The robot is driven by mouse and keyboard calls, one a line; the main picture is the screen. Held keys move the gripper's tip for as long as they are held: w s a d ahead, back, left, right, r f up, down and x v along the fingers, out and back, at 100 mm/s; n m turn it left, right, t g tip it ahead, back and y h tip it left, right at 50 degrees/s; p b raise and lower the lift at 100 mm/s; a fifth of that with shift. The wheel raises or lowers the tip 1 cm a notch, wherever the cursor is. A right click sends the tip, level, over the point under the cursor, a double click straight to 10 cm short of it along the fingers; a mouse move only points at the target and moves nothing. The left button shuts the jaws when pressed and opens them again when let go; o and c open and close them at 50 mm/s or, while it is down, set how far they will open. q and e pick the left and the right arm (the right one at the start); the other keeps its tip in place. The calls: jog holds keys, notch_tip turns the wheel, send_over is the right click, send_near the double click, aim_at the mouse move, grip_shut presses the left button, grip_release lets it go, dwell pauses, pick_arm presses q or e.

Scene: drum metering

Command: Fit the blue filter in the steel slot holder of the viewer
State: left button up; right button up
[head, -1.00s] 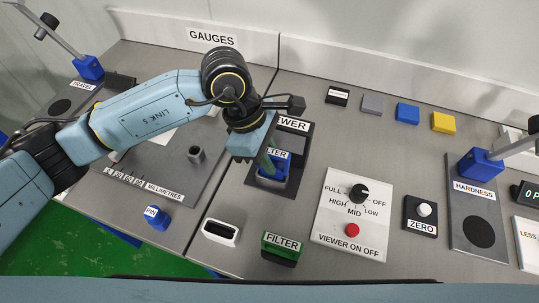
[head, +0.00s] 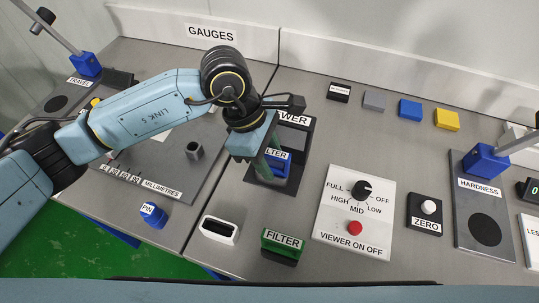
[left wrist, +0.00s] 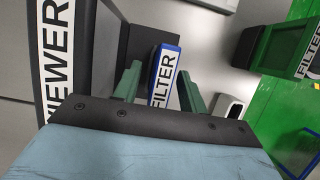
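The blue filter (head: 284,167), with a white FILTER label, stands at the front of the dark viewer (head: 302,138). It also shows in the left wrist view (left wrist: 163,78), beside the viewer's dark body (left wrist: 90,45). My left gripper (head: 268,164) is over the filter, its green fingers spread on either side of it. In the left wrist view the fingers (left wrist: 158,90) stand apart with a visible gap beside the filter. The steel slot holder is not clearly seen; the filter's lower end is hidden, so I cannot tell how it is seated. My right gripper is out of view.
A white-rimmed slot (head: 220,231) and a green filter (head: 282,246) stand near the front edge. The viewer control panel (head: 354,212) lies right of the viewer. A blue PIN block (head: 153,215) is at left. Several small blocks line the back right.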

pick_arm(q)
jog(key=shift+s+f, duration=0.15)
jog(key=shift+f, duration=0.15)
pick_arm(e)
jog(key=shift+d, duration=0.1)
pick_arm(q)
jog(key=v, duration=0.5)
jog(key=shift+r, duration=0.25)
jog(key=v, duration=0.8)
jog(key=shift+r, duration=0.2)
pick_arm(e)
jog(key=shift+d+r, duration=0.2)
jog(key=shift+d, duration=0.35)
pick_arm(q)
jog(key=shift+a, duration=0.1)
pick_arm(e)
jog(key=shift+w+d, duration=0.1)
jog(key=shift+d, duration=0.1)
pick_arm(q)
jog(key=shift+r+p, duration=0.1)
jog(key=shift+p, duration=0.2)
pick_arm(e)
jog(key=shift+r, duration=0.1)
